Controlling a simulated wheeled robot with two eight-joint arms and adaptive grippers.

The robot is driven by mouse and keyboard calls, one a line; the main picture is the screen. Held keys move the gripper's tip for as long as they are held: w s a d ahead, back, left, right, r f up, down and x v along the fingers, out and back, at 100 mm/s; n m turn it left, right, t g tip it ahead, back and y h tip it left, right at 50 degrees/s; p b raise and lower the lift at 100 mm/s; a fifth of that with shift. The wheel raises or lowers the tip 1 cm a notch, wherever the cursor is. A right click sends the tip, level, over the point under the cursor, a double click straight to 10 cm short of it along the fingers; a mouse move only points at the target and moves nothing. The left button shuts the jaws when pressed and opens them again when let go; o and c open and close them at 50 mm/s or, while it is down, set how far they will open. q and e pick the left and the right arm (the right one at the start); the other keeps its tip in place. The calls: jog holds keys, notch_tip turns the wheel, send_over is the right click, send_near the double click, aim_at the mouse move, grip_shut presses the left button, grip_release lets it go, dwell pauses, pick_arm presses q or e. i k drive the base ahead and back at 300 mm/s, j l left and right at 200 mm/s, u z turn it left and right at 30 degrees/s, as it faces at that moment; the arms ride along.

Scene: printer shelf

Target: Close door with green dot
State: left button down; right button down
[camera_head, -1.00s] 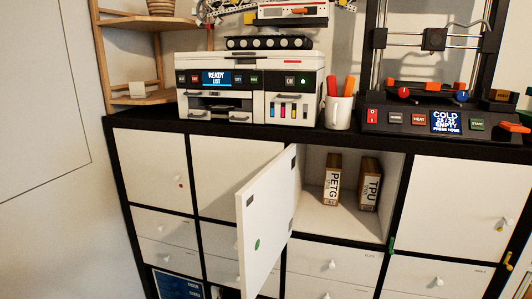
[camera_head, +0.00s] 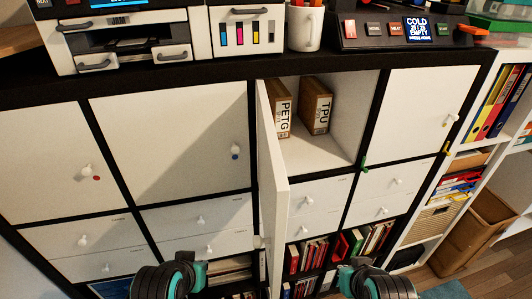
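The open white door (camera_head: 274,185) stands out from the shelf, hinged at the left side of its compartment. I see it nearly edge-on, and its green dot is hidden now. A pale knob (camera_head: 261,242) shows low on its left side. The open compartment (camera_head: 335,145) holds two brown boxes, the PETG box (camera_head: 284,108) and the TPU box (camera_head: 316,105). My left gripper (camera_head: 198,272) is at the bottom, left of the door and apart from it. My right gripper (camera_head: 347,275) is at the bottom, right of the door. The finger gaps of both are unclear.
A closed door with a blue dot (camera_head: 180,140) is left of the opening; a closed door with a yellow dot (camera_head: 425,105) is right of it. A green piece (camera_head: 364,162) sits on the opening's right edge. Drawers (camera_head: 318,193) and books (camera_head: 318,250) lie below.

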aim_at(274, 191)
jog(key=i+j+z, duration=0.1)
jog(key=j+z, duration=0.35)
jog(key=j, duration=0.2)
jog(key=k+z, duration=0.2)
jog(key=k, duration=0.85)
